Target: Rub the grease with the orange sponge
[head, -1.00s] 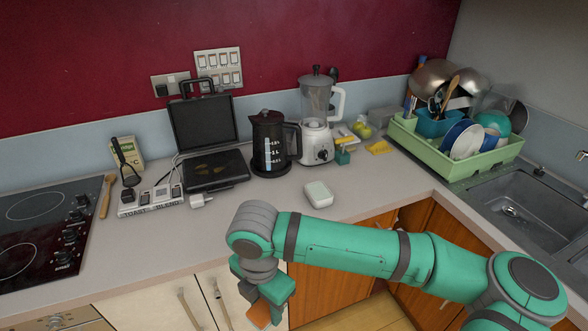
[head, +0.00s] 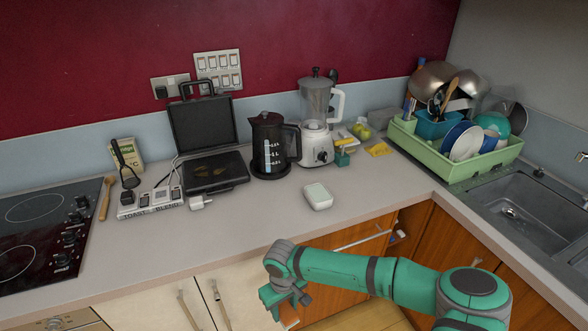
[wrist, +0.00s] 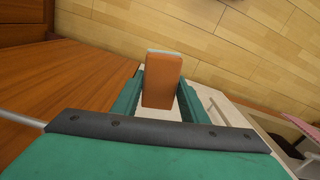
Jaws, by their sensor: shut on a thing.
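The orange sponge (wrist: 162,82), with a pale layer on one edge, is held between the two green fingers of my gripper (wrist: 161,92) in the wrist view. In the head view my gripper (head: 280,302) hangs in front of the cabinet doors, below the counter edge, and the sponge is mostly hidden there. An open black grill (head: 203,130) stands on the counter against the wall. Brownish-yellow grease patches (head: 208,170) show on its lower plate. My gripper is well apart from the grill, in front of it and to its right.
A black kettle (head: 268,146) stands right of the grill, then a blender (head: 317,145). A white box (head: 318,196) sits mid-counter. A green dish rack (head: 460,165) and sink (head: 520,205) are right. The front counter is mostly clear.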

